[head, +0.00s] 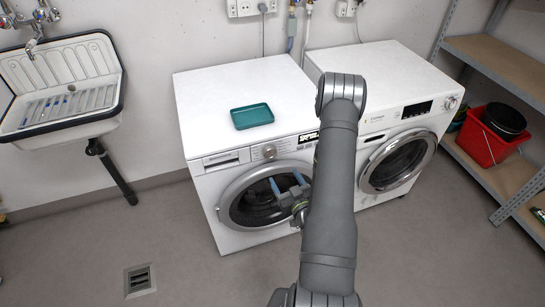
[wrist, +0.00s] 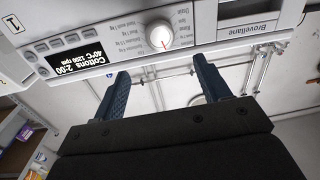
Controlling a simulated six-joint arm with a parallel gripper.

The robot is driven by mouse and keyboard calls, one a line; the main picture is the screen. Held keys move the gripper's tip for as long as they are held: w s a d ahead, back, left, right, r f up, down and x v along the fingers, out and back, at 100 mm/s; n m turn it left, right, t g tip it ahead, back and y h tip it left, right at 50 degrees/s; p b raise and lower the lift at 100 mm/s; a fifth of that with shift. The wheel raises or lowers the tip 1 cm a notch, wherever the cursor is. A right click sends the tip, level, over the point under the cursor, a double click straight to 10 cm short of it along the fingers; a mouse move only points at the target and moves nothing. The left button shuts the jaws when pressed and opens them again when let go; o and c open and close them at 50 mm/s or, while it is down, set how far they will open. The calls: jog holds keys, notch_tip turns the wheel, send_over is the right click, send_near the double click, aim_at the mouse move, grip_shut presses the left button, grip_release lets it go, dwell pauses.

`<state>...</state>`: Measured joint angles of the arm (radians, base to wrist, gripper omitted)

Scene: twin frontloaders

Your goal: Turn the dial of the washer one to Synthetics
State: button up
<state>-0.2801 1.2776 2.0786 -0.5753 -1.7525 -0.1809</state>
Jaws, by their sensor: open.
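Washer one is the left white frontloader (head: 208,185) in the head view; a "1" label (wrist: 14,24) shows at its panel's end in the wrist view. Its round white dial (head: 269,151) sits between the drawer and display, and it also shows in the wrist view (wrist: 159,36), upside down, with a red pointer mark. The display (wrist: 78,60) reads Cottons 2:00, 40°C, 1200 rpm. My gripper (head: 286,180) is open and empty in front of the washer door, below the dial. In the wrist view its two blue fingers (wrist: 162,72) are apart and not touching the dial.
A second washer (head: 390,100) stands to the right, partly behind my arm. A teal tray (head: 252,116) lies on washer one's top. A sink (head: 65,85) is at the left, and a shelf with a red bucket (head: 482,142) at the right. The front floor is clear.

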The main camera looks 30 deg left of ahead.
aim_at(271, 154)
jog(key=x, duration=1.1)
jog(key=shift+w+a, duration=0.25)
jog(key=shift+a, duration=0.05)
jog(key=shift+c, duration=0.4)
jog(key=c, duration=0.9)
jog(key=shift+m, duration=0.3)
jog(key=m, duration=0.5)
jog(key=shift+f, duration=0.1)
jog(key=m, duration=0.6)
jog(key=shift+t, duration=0.3)
jog(key=shift+m, duration=0.4)
